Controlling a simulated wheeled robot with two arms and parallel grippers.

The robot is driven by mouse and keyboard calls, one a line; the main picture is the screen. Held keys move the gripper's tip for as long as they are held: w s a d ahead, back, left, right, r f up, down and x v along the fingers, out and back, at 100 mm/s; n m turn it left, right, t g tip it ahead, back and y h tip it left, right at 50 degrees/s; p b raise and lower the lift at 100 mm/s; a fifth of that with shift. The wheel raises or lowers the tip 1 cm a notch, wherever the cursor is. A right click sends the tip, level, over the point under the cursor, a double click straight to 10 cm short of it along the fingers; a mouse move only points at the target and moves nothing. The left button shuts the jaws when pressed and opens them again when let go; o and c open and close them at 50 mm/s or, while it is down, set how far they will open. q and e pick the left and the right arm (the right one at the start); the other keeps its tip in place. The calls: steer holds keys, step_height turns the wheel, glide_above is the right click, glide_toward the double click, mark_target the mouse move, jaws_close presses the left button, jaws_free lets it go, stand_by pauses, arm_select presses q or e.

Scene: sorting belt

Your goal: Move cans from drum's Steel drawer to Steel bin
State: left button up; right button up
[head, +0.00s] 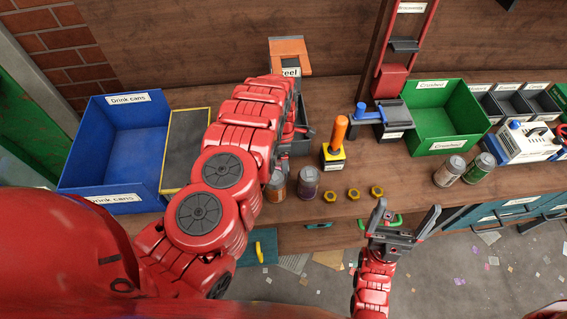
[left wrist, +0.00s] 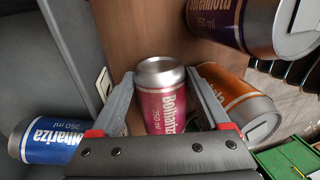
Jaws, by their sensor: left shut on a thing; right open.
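My left gripper shows in the left wrist view (left wrist: 160,74), its two fingers closed on a pink can (left wrist: 160,105). In the head view my left arm hides it. The drum (head: 290,52) has an orange top and a "Steel" label. A grey drawer or tray (head: 301,118) shows below it, mostly behind my arm. A blue can (left wrist: 45,140) lies at the left in the wrist view. An orange can (head: 277,186) and a purple can (head: 308,183) stand on the bench. My right gripper (head: 408,211) is open and empty before the bench. I cannot make out a Steel bin.
A blue "Drink cans" bin (head: 80,150) is at the left, a green "Crushed" bin (head: 479,105) at the right. A yellow-based tool with an orange handle (head: 340,133) and brass nuts (head: 354,194) stand mid-bench. Two cans (head: 449,171) stand right of them.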

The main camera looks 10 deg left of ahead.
arm_select(q)
steer(key=shift+f, duration=0.25)
steer(key=o, duration=1)
steer(key=shift+o, duration=0.2)
steer(key=shift+r, duration=0.1)
steer(key=shift+r, duration=0.1)
